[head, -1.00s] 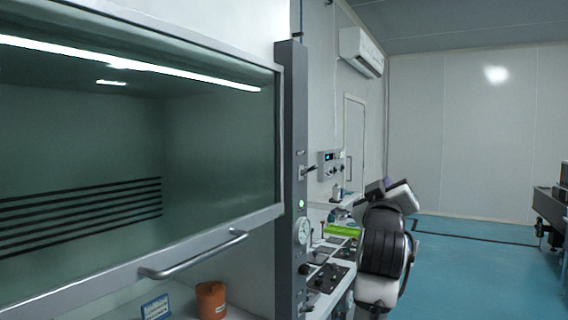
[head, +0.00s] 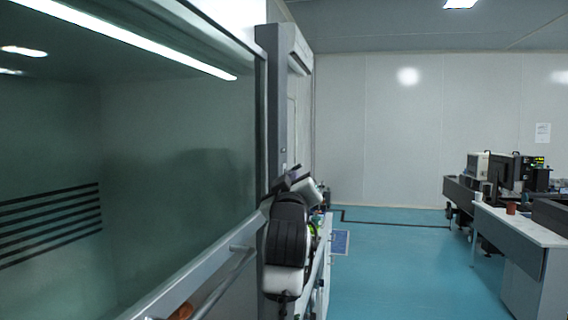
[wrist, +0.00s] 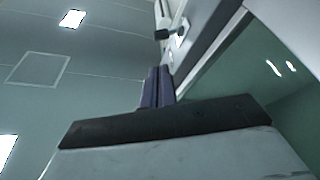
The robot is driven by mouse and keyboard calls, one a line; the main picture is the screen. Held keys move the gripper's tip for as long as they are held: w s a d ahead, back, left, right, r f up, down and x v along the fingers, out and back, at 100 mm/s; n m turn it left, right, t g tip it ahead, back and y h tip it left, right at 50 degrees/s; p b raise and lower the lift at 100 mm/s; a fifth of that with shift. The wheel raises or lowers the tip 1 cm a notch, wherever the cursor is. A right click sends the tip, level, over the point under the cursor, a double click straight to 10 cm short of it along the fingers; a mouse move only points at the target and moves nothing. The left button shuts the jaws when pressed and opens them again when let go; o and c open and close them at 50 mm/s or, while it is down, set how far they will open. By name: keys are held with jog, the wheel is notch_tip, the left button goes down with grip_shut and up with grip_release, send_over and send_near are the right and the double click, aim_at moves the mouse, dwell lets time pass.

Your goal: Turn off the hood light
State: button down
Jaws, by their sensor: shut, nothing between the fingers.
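The fume hood (head: 170,160) fills the left of the head view, with its sash glass and a bright lit light strip (head: 130,40) along the top. The grey control post (head: 276,110) stands at its right edge; its lower controls are hidden behind my arm. In the wrist view my gripper (wrist: 158,86) shows two dark purple fingers side by side, shut, pointing up toward a pale post with a small dark fitting (wrist: 166,33). I cannot tell whether that fitting is the light switch.
The hood's sash handle (head: 225,285) juts out at lower left, close to my arm. Blue floor (head: 390,260) is open to the right. A white-topped desk (head: 520,225) and a dark bench with equipment stand at far right.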

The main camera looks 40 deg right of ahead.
aim_at(297, 167)
jog(key=shift+s+d, duration=0.1)
jog(key=p+x, duration=0.5)
jog(key=x, duration=0.5)
jog(key=shift+a+f, duration=0.15)
jog(key=shift+a, duration=0.15)
dwell(0.4)
